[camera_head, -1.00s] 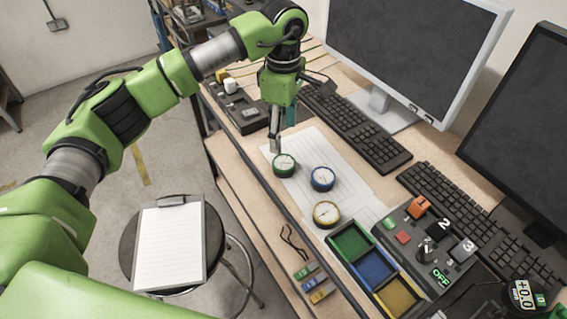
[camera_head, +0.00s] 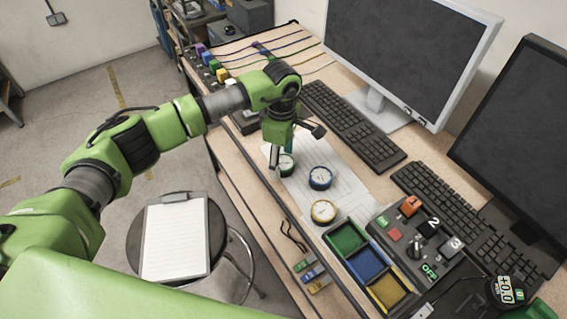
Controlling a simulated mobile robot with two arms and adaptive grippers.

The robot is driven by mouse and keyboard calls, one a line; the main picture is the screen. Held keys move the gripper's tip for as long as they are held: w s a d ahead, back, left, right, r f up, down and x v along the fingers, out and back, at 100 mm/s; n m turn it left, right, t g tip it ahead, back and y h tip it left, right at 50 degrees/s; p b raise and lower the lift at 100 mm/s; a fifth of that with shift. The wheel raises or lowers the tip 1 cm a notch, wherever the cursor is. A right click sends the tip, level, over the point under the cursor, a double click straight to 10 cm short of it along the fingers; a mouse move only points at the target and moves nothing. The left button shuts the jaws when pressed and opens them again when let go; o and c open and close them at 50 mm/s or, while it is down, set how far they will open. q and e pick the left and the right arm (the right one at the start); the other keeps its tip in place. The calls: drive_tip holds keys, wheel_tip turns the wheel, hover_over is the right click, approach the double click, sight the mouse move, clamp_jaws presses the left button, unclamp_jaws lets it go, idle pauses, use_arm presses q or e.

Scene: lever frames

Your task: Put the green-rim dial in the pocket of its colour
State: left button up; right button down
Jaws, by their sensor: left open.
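The green-rim dial (camera_head: 287,166) lies on the white paper sheet on the bench, its left part hidden by a finger. A blue-rim dial (camera_head: 320,178) and a yellow-rim dial (camera_head: 324,212) lie beside it. The tray's green pocket (camera_head: 346,237), blue pocket (camera_head: 366,262) and yellow pocket (camera_head: 388,291) show in a row and look empty. My left gripper (camera_head: 280,164) points down right at the green-rim dial and is open. Whether its fingers touch the dial cannot be told. My right gripper is not in view.
A control box (camera_head: 425,240) with knob and buttons stands right of the tray. Keyboards (camera_head: 352,125) and monitors (camera_head: 405,50) stand behind. Small coloured clips (camera_head: 311,274) and a black cord lie near the front edge. A stool with a clipboard (camera_head: 174,240) stands in front.

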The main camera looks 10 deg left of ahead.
use_arm(q)
drive_tip(key=c, duration=1.3)
drive_tip(key=shift+r, duration=0.1)
drive_tip(key=shift+c, duration=0.4)
drive_tip(key=shift+w+r, duration=0.1)
drive_tip(key=shift+r, duration=0.4)
drive_tip(key=s+a+r+b, duration=0.2)
drive_tip(key=s+r+b, duration=0.5)
drive_tip(key=s+r, duration=0.5)
drive_tip(key=shift+s, duration=1.05)
